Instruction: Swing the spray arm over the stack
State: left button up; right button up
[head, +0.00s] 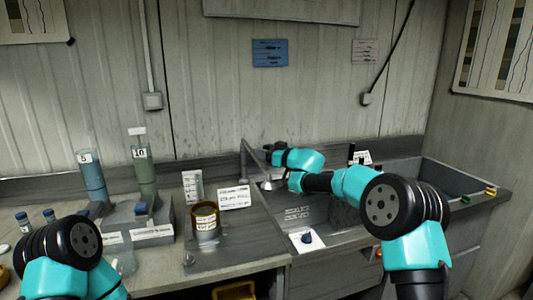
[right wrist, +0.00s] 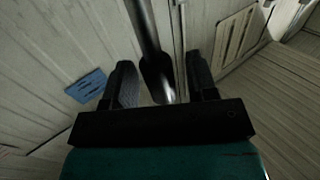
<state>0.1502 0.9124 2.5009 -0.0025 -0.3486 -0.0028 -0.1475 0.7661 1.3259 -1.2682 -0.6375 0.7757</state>
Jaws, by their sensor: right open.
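The grey metal spray arm (head: 257,167) slants down from the top of an upright post (head: 243,165) at the sink's left edge. Its lower end hangs over the sink side, to the right of the stack. The stack (head: 205,221), a short brassy round vessel with a white label, stands on the counter left of the post. My right gripper (head: 268,152) is beside the spray arm near its upper part. In the right wrist view its fingers (right wrist: 162,86) are apart, with a grey tube (right wrist: 150,45) between them; contact is unclear. My left gripper is not visible; only its arm shows.
A white sign (head: 234,197) stands behind the stack. Two tall cylinders, one blue (head: 94,180) and one greenish (head: 146,175), stand on the left. A white card with a dark knob (head: 306,239) lies before the sink. The right basin (head: 450,180) looks empty.

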grip_shut()
dwell(0.4)
jog(key=shift+a, duration=0.15)
